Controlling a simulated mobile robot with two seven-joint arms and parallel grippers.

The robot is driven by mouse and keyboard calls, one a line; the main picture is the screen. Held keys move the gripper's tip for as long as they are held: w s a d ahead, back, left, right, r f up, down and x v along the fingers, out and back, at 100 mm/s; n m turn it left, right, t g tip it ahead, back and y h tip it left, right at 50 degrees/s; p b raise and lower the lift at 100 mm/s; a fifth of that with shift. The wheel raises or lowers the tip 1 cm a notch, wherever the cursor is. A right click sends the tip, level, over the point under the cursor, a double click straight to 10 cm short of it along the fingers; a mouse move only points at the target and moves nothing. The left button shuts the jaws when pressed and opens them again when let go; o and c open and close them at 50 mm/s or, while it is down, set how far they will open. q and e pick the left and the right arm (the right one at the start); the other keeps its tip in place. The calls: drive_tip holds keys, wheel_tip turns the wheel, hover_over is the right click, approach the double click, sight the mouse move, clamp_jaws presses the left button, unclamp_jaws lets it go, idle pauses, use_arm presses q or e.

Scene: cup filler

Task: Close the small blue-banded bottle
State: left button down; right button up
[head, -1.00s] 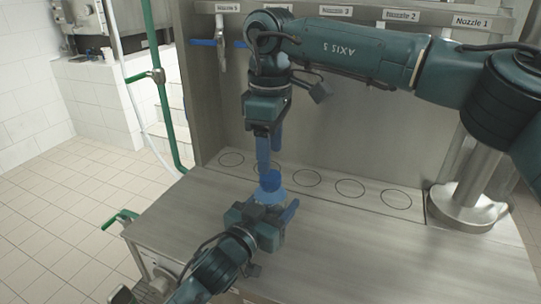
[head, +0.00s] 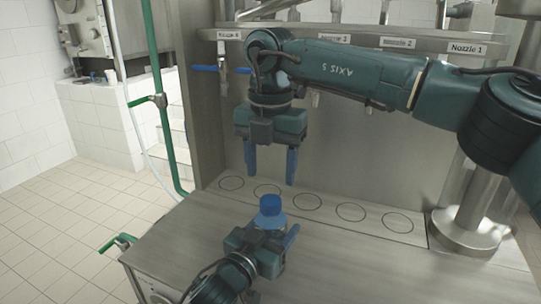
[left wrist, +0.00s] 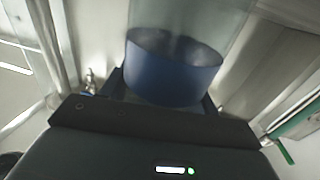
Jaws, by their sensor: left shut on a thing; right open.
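The small bottle (head: 270,222) is pale and translucent and stands upright low over the steel counter. In the left wrist view the bottle's dark blue band (left wrist: 174,70) fills the space in front of the gripper, and the cap is out of frame. My right gripper (head: 271,168) is open and empty, pointing down above the cap, with clear space between.
The steel counter (head: 350,265) is clear to the right, with a row of black circles at the back. A nozzle rail with labels such as Nozzle 1 (head: 467,49) runs above. A steel column (head: 470,225) stands at the right. Green pipes (head: 168,130) are at the left.

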sight(271, 200)
drive_tip(key=n, duration=0.7)
drive_tip(key=shift+r, duration=0.3)
drive_tip(key=n, duration=0.4)
drive_tip(key=shift+r, duration=0.15)
drive_tip(key=n, duration=0.6)
drive_tip(key=shift+r, duration=0.25)
drive_tip(key=n, duration=0.5)
drive_tip(key=shift+r+n, duration=0.2)
drive_tip(key=shift+n, duration=0.1)
drive_tip(key=shift+f, duration=4.05)
